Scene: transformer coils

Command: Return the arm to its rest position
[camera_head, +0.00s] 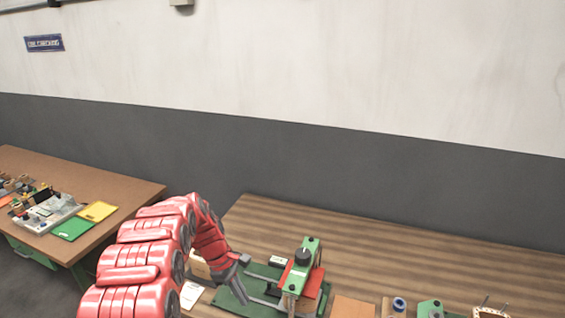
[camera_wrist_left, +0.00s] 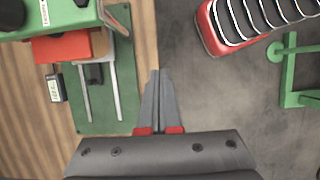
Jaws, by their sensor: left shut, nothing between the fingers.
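My red left arm reaches in from the lower left in the head view. Its grey gripper (camera_head: 238,289) hangs near the left end of the workbench, just left of the green machine. In the left wrist view the two fingers of my left gripper (camera_wrist_left: 158,75) are together, with nothing between them. They point past the bench edge, over the grey floor, beside the green mat. My right gripper is in neither view.
A green machine (camera_head: 301,271) with a black knob stands on a green mat (camera_wrist_left: 97,122) on the wooden workbench (camera_head: 410,268). Its two metal bars (camera_wrist_left: 116,92) lie near my gripper. Another table (camera_head: 115,190) with small parts stands at the left.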

